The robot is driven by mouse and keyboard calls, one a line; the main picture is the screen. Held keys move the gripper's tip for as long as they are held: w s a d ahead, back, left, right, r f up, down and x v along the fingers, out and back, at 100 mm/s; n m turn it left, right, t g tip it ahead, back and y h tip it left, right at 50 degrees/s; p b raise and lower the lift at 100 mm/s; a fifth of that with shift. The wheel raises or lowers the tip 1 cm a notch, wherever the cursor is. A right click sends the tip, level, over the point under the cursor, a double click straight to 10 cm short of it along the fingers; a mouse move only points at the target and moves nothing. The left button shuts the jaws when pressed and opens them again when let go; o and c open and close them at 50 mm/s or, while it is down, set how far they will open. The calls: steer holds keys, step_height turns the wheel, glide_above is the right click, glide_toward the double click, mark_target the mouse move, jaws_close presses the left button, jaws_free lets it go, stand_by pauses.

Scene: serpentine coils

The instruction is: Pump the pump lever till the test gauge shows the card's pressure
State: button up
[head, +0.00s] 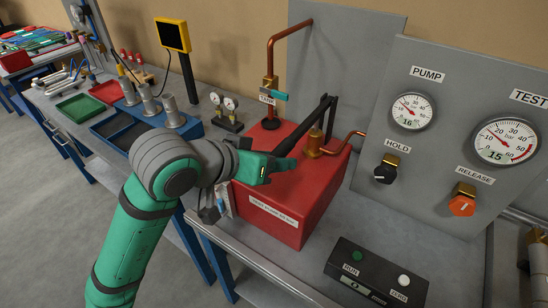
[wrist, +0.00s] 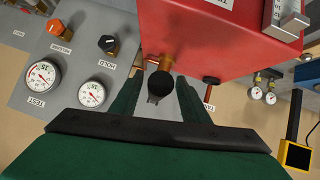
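The black pump lever (head: 302,132) rises from the brass pump on the red tank and slopes down left to my gripper (head: 284,165). In the wrist view the lever (wrist: 161,83) shows between the two green fingers of my gripper (wrist: 160,98); I cannot tell whether they press on it. The test gauge (head: 506,142) reads about 15 bar. The pump gauge (head: 411,111) reads about 16. Both gauges also show upside down in the wrist view: test (wrist: 42,75) and pump (wrist: 92,93). I cannot make out a card with a pressure.
The red tank (head: 262,216) has a valve labelled TANK (head: 271,92) behind it. The panel holds the black HOLD knob (head: 386,171) and orange RELEASE knob (head: 462,203). A RUN/ZERO button box (head: 376,274) lies at the front. A yellow-framed display (head: 172,35) and trays stand left.

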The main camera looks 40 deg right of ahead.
steer(key=v, duration=1)
steer(key=shift+a+r, duration=0.2)
steer(key=shift+a, duration=0.15)
